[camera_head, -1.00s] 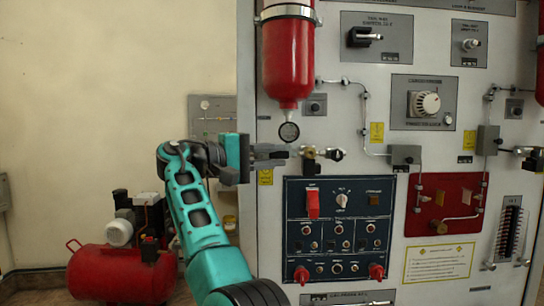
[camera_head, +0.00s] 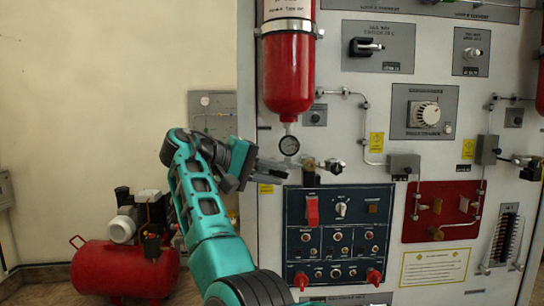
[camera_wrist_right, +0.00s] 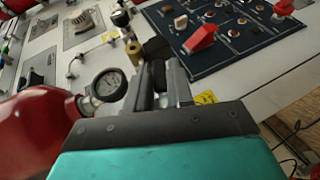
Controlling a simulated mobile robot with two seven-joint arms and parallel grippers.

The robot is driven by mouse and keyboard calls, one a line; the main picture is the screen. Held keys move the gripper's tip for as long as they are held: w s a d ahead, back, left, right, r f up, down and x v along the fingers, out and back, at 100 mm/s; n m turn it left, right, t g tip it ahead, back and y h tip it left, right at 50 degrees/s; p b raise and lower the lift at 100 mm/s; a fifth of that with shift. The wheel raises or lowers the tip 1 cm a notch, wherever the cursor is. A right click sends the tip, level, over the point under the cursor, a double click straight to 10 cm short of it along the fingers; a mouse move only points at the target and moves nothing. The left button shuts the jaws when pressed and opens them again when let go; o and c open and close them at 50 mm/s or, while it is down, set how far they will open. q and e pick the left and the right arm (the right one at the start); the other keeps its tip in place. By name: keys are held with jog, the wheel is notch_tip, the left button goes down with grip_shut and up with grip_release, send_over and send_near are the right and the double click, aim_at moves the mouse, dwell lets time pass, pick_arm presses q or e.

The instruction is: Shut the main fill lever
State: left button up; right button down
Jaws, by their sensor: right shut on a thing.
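My right gripper (camera_head: 272,169) is at the left side of a brass valve (camera_head: 310,165) under the round gauge, its fingers tilted down to the right. In the wrist view the right gripper (camera_wrist_right: 163,85) reaches a dark lever (camera_wrist_right: 155,48) beside the brass valve body (camera_wrist_right: 135,50). The fingers are shut on this dark lever, which I take to be the main fill lever; they hide part of it. In the head view the lever (camera_head: 311,179) shows as a small dark piece below the valve. My left gripper is not in view.
A red cylinder (camera_head: 289,75) hangs just above, with the gauge (camera_head: 289,145) beneath it. A dark blue switch panel (camera_head: 325,250) with a red switch (camera_head: 312,211) lies close below. A red compressor tank (camera_head: 110,272) stands on the floor at left.

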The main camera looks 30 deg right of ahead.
jog(key=shift+a+f+m+t+y+p, duration=0.1)
jog(key=shift+m+t+y+p, duration=0.35)
jog(key=shift+y, duration=0.75)
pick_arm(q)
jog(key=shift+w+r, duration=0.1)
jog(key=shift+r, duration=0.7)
pick_arm(e)
jog(key=shift+w+a+f+m+t+y, duration=0.15)
jog(key=shift+a+f+m+t+y, duration=0.15)
jog(key=shift+t+y, duration=0.85)
jog(key=shift+w+a+f+m+t+y, duration=0.15)
jog(key=shift+m+t+y, duration=0.3)
jog(key=shift+y, duration=1.4)
jog(key=shift+w+a+f+m+t+y, duration=0.1)
jog(key=shift+w+a+m+t+y, duration=0.15)
jog(key=shift+t+y, duration=0.95)
jog(key=shift+g+y, duration=0.25)
jog(key=shift+y, duration=0.25)
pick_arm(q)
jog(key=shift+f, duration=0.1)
pick_arm(e)
jog(key=c, duration=1.4)
grip_release()
jog(key=shift+o, duration=0.2)
